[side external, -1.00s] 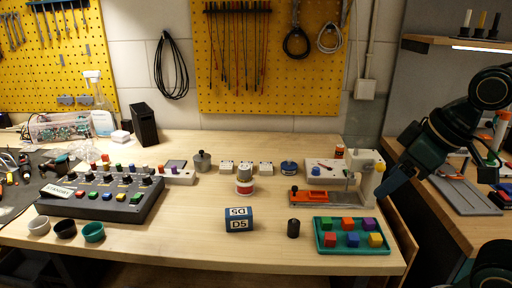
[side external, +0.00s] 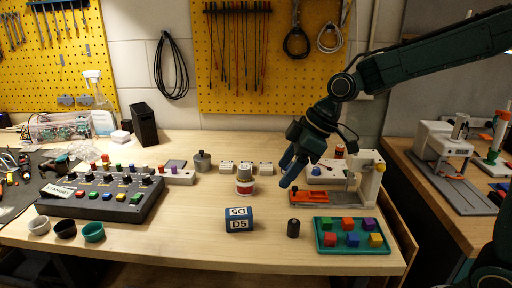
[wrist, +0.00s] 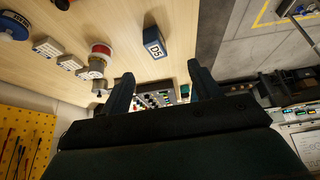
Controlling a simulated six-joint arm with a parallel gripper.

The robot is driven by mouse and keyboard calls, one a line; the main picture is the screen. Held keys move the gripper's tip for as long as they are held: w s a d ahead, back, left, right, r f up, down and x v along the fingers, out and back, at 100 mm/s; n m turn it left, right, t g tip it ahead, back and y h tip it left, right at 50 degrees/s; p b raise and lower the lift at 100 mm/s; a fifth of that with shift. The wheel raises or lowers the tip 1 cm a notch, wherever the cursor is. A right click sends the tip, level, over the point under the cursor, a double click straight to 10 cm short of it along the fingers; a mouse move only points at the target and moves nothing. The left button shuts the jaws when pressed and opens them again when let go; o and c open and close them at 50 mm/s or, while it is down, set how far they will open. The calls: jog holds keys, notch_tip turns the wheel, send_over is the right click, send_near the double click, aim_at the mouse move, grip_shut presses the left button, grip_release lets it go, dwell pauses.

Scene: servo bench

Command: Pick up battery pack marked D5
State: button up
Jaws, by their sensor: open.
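The battery pack marked D5 (side external: 239,220) is a blue block with white D5 labels, resting on the wooden bench near its front middle. It also shows in the wrist view (wrist: 154,42), beyond the fingertips. My gripper (side external: 287,178) is above the bench, to the right of the pack and higher than it, apart from it. In the wrist view my gripper (wrist: 158,80) has its two fingers spread with nothing held between them.
A red and white cylinder (side external: 245,182) stands behind the pack, and a small black cylinder (side external: 293,228) to its right. A green tray of colored cubes (side external: 318,248) sits at front right. A button console (side external: 100,212) is at left. Bench around the pack is clear.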

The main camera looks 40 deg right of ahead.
jog(key=n+y, duration=0.2)
send_near(238, 212)
jog(key=r, duration=0.2)
jog(key=shift+s+d+f, duration=0.1)
jog(key=shift+d+f, duration=0.1)
jog(key=shift+d, duration=0.25)
jog(key=shift+x, duration=4.25)
jog(key=shift+s+f, duration=0.15)
jog(key=shift+x, duration=2.55)
jog(key=shift+d, duration=0.1)
jog(key=shift+c, duration=0.2)
jog(key=c, duration=1.1)
